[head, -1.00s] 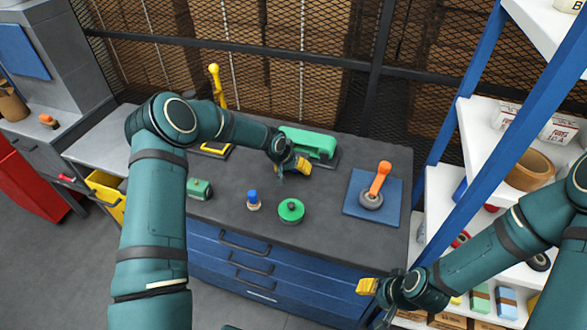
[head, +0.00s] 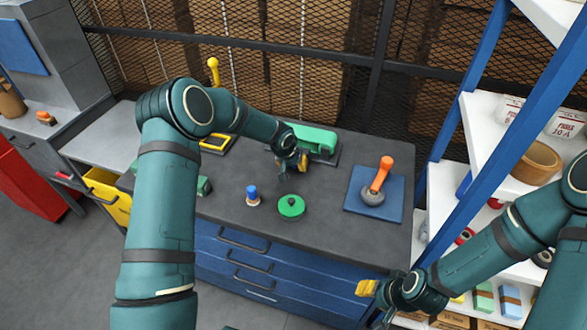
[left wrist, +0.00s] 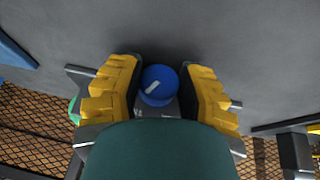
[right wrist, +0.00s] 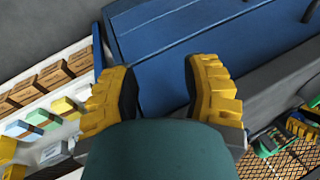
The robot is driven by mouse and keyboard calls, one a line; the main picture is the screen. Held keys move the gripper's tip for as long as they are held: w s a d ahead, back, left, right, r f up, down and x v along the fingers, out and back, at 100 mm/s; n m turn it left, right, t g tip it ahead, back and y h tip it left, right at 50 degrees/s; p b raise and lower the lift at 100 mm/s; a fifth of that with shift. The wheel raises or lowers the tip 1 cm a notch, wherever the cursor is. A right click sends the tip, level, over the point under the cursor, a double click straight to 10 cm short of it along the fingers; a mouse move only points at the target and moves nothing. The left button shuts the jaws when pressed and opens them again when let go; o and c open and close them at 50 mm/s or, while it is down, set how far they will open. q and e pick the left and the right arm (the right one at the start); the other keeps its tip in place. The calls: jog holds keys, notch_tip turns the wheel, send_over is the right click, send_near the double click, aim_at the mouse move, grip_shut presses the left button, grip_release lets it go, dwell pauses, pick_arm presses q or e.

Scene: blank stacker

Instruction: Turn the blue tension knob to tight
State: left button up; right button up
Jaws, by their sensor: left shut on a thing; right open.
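The blue tension knob (left wrist: 157,75) is round, with a short white slanted mark on its face. In the left wrist view it sits between the two yellow fingers of my left gripper (left wrist: 160,88), which is shut on it. In the head view my left gripper (head: 290,163) is at the front of the green machine (head: 314,138) on the dark bench, and the knob is hidden there. My right gripper (right wrist: 160,85) is open and empty. In the head view it (head: 367,288) is low, in front of the bench's blue drawers.
On the bench (head: 232,205) stand a small blue-topped piece (head: 252,194), a green round piece (head: 291,206) and a blue plate (head: 398,205) with an orange-handled part (head: 382,173). A shelf with a blue frame (head: 470,130) is at the right.

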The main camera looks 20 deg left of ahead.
pick_arm(q)
jog(key=shift+s+d+f+y+b, duration=0.15)
jog(key=shift+y+b, duration=0.4)
jog(key=shift+b, duration=0.7)
jog(key=shift+w+d+f+y+b, duration=0.15)
jog(key=shift+y+b, duration=0.4)
jog(key=shift+b, duration=0.7)
jog(key=shift+s+a+r+m+y+b, duration=0.1)
jog(key=shift+a+r+m+y+b, duration=0.1)
jog(key=shift+m+y+b, duration=0.15)
jog(key=o, duration=1.2)
jog(key=shift+r, duration=0.1)
jog(key=v, duration=1.2)
